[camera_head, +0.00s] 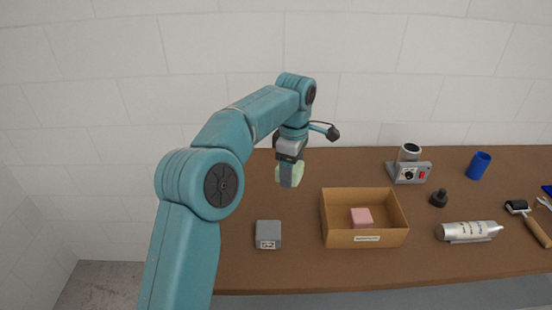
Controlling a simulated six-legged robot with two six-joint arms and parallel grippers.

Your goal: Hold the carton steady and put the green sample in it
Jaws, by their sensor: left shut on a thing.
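The open cardboard carton (365,238) stands on the brown table, with a pink block (361,217) inside it on its floor. My left gripper (289,172) hangs above the table, to the left of and behind the carton, pointing down. It is shut on the pale green sample (297,174), which is apart from the carton and partly hidden by the gripper. My right gripper does not show.
A grey box (268,234) with a label sits left of the carton. To its right are a grey device (408,172), a black knob-like object (438,198), a silver tube (469,231), a blue cup (478,165) and a roller (528,222). The table (310,268) is bare along its front edge.

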